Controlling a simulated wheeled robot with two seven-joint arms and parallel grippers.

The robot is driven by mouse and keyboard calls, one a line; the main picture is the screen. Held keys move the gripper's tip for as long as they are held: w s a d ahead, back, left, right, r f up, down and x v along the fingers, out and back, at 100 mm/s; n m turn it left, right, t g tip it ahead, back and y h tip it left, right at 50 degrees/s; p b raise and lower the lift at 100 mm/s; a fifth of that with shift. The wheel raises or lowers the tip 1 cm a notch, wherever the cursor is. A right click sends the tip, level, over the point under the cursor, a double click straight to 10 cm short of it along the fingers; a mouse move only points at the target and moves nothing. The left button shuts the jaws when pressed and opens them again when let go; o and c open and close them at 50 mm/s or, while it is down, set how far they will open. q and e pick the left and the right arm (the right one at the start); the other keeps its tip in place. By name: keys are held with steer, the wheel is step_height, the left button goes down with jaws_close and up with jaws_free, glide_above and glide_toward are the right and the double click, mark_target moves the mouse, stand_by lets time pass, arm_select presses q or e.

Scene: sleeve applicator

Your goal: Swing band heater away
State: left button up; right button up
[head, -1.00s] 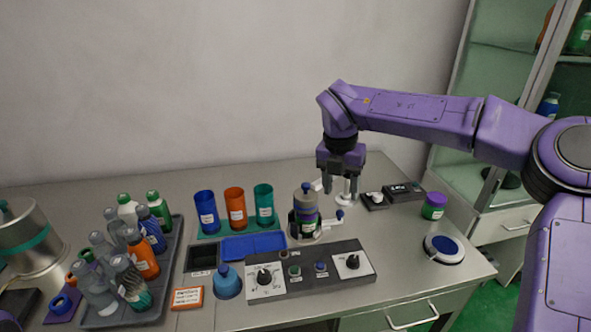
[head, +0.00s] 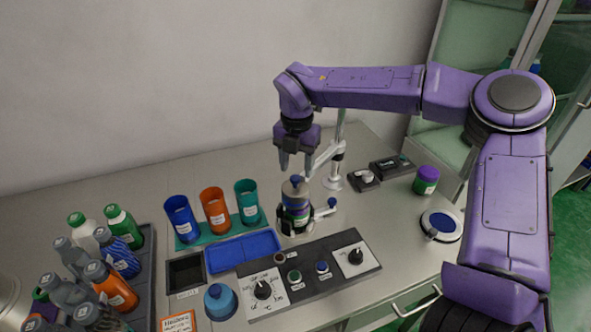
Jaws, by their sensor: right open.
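A bottle (head: 294,215) with a dark body and label stands upright in a clamp-like holder behind the control panel. A grey-tan band (head: 294,190), which looks like the band heater, sits around its upper part. A silver post (head: 335,165) stands to the right behind it, with a pale swing arm (head: 324,156) reaching left toward the band. My right gripper (head: 297,169) points down with its fingers apart, just above and behind the band, beside the swing arm's end. I cannot tell whether a finger touches the arm. My left gripper is out of view.
A control panel (head: 310,272) with knobs lies in front. Blue, orange and teal cups (head: 215,212) and a blue tray (head: 242,250) stand left. A bottle tray (head: 146,276) is at far left. A purple jar (head: 427,180) and round blue pad (head: 440,225) are right.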

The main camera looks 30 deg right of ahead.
mark_target(296, 177)
steer(key=f, duration=0.1)
steer(key=w+f, duration=0.1)
steer(key=f, duration=0.1)
steer(key=shift+f, duration=0.25)
steer(key=shift+s+r, duration=0.1)
steer(key=shift+s, duration=0.2)
steer(key=shift+w, duration=0.15)
jaws_close()
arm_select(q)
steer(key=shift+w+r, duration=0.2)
